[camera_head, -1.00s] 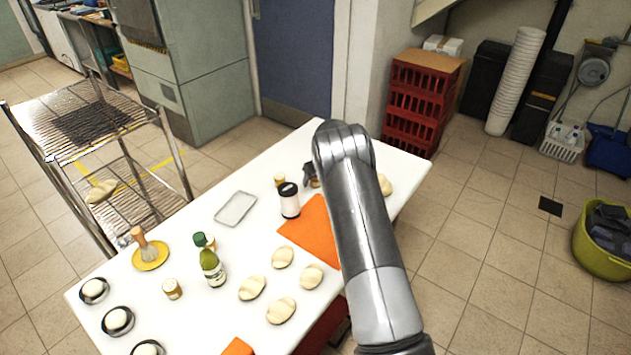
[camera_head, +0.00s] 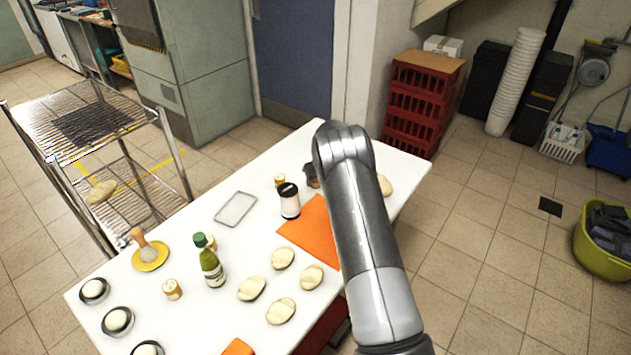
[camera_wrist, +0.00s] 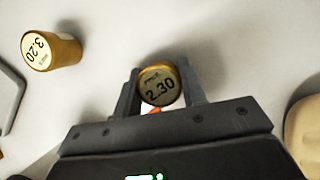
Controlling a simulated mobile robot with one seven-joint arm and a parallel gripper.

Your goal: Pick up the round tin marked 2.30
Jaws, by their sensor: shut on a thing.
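The round tin marked 2.30 (camera_wrist: 159,86) is between the two fingers of my gripper (camera_wrist: 160,92) in the wrist view. Its gold rim and pale printed lid face the camera, and both fingers close on its sides. In the head view my gripper (camera_head: 311,176) is a small dark shape at the far part of the table, mostly hidden behind my arm; the tin cannot be made out there. Whether the tin is clear of the table top is hard to tell.
Another tin marked 3.20 (camera_wrist: 51,50) stands on the white table (camera_head: 210,310), apart from my gripper. A white jar with a black lid (camera_head: 289,201) and an orange mat (camera_head: 312,232) are close by. Pale dough pieces (camera_head: 252,289) and a green bottle (camera_head: 211,268) stand nearer.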

